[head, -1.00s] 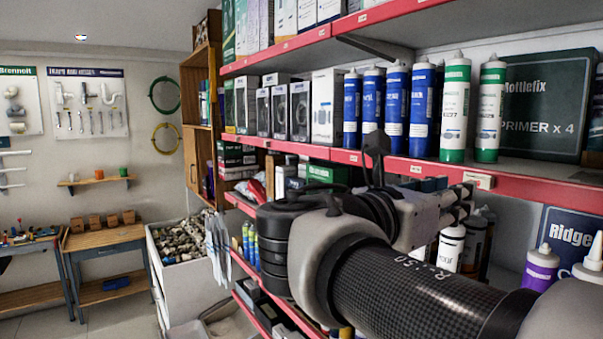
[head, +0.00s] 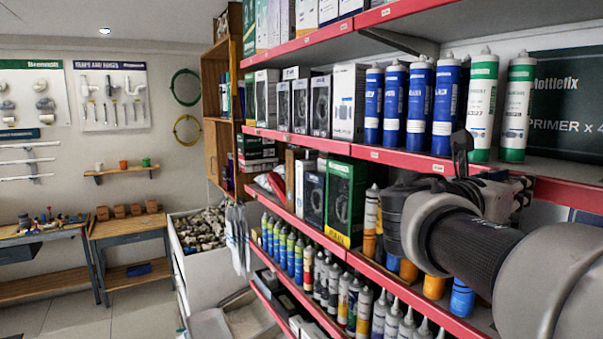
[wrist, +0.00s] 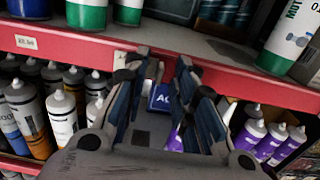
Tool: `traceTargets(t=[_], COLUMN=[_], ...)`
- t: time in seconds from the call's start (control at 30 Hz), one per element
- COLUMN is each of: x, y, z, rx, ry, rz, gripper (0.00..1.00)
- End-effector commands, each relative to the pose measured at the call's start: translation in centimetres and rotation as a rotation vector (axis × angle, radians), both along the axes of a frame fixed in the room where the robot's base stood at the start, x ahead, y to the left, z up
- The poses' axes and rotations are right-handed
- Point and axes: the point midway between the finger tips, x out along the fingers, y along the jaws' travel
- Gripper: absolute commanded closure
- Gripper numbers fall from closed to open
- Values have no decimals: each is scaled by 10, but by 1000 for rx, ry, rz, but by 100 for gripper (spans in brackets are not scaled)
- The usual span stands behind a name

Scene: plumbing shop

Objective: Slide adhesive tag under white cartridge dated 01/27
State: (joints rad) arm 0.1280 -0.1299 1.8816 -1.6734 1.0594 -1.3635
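Two white cartridges with green bands stand on the middle shelf in the head view; the left one (head: 482,108) shows print ending in 27, and the right one (head: 517,110) is beside it. Their green lower ends show at the top left of the wrist view (wrist: 87,14). A pale tag (wrist: 121,59) is on the red shelf edge, partly behind my left finger. Another tag (wrist: 27,42) is further left. My gripper (wrist: 166,70) is open with nothing between its fingers, close in front of the shelf edge; the head view shows it from behind (head: 522,190).
Blue cartridges (head: 419,105) stand left of the white ones. The shelf below holds white, orange and purple (wrist: 252,135) cartridges and a blue item (wrist: 163,98). Another white-green cartridge (wrist: 292,38) is at right. A dark primer box (head: 568,105) stands behind.

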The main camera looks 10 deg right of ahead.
Motion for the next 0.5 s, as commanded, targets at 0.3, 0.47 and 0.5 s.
traceTargets(t=[0.3, 0.47, 0.5], x=[0, 0, 0], y=[0, 0, 0], z=[0, 0, 0], rx=[0, 0, 0], ry=[0, 0, 0], rz=[0, 0, 0], gripper=[93, 100, 100])
